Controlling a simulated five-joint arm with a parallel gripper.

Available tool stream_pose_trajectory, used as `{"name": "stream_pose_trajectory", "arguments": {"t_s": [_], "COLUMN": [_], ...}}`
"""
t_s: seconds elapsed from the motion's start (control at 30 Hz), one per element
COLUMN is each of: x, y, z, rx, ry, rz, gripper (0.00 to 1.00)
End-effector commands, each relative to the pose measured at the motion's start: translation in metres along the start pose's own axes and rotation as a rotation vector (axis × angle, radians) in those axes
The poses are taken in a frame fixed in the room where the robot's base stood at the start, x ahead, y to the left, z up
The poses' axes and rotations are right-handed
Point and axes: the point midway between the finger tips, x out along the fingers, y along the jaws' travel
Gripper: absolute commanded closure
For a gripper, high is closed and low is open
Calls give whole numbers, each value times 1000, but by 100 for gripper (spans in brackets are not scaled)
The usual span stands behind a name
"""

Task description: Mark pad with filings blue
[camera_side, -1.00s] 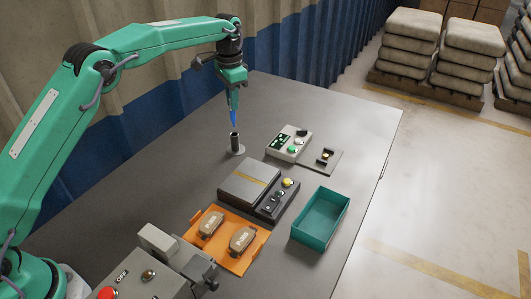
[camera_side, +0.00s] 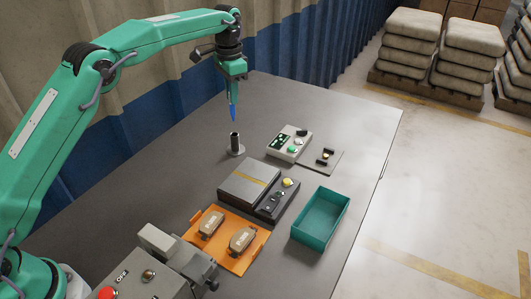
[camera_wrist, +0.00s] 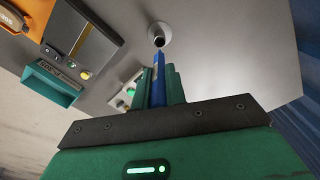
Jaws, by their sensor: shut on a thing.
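My gripper (camera_side: 233,82) is shut on a blue marker (camera_side: 232,112), which points down above the grey cylindrical holder (camera_side: 236,144). In the wrist view the marker (camera_wrist: 158,82) stands between the teal fingers, and the holder's open top (camera_wrist: 159,38) shows beyond its tip. Two brown brake pads lie side by side on the orange tray: a left pad (camera_side: 211,223) and a right pad (camera_side: 242,239). Filings on either pad are too small to tell.
A dark device with a flat plate (camera_side: 243,189) stands behind the orange tray (camera_side: 256,245). A teal bin (camera_side: 319,217) is to its right. A grey box with buttons (camera_side: 289,147) stands right of the holder. A control panel is at the front left. The table's back is clear.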

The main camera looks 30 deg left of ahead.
Motion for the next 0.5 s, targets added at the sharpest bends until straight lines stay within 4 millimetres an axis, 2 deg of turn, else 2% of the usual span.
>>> {"name": "stream_pose_trajectory", "arguments": {"t_s": [0.5], "x": [-30], "y": [0], "z": [0], "rx": [0], "ry": [1], "rz": [0], "gripper": [100]}}
